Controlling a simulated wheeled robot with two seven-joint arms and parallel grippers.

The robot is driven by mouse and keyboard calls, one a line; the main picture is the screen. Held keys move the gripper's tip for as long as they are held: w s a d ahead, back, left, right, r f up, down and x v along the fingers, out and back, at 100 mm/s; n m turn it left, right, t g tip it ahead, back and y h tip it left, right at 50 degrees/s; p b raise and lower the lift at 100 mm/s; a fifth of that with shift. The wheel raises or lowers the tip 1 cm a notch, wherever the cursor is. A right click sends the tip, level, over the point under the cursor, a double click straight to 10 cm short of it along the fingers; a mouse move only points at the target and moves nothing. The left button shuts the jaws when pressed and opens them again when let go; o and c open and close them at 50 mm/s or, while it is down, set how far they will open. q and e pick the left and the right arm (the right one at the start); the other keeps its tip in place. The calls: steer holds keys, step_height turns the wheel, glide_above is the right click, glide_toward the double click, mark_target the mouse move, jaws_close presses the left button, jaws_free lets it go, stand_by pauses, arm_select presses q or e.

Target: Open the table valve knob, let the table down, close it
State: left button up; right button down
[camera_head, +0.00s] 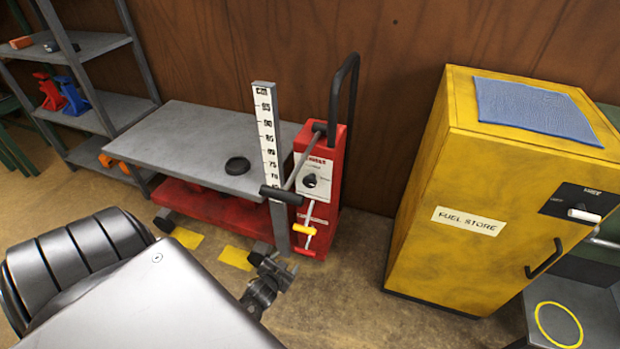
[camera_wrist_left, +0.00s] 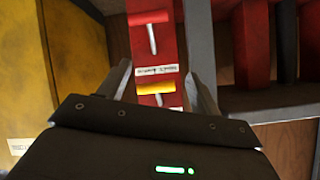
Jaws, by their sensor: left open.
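The lift table's grey top (camera_head: 190,140) stands raised over its red base (camera_head: 215,208). At its right end is a red upright unit (camera_head: 337,165) with a black round knob (camera_head: 310,181) on a white panel. Below it a yellow handle (camera_head: 303,229) sits on a pale rod; it also shows in the left wrist view (camera_wrist_left: 155,87), between the fingertips. My right gripper is out of view.
A height scale post (camera_head: 268,135) and a black-ended lever (camera_head: 282,194) stand in front of the unit. A black disc (camera_head: 237,165) lies on the tabletop. A yellow fuel cabinet (camera_head: 480,190) stands right; shelves (camera_head: 95,105) stand left. Floor between unit and cabinet is clear.

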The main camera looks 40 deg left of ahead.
arm_select(q)
steer(key=w+r+n+t+y+b, duration=0.15)
steer(key=w+r+t, duration=0.35)
steer(key=r, duration=0.7)
steer(key=n+t+b, duration=0.1)
steer(key=n+b, duration=0.1)
glide_toward(309, 184)
steer(key=x, duration=0.9)
steer(key=shift+f+b, duration=0.1)
steer(key=shift+b, duration=0.3)
steer(key=shift+w, duration=0.1)
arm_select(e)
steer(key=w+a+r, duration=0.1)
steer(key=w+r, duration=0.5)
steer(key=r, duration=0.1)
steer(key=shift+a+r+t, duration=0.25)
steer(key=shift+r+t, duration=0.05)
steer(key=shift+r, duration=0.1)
arm_select(q)
steer(key=shift+n, duration=0.25)
steer(key=c, duration=0.9)
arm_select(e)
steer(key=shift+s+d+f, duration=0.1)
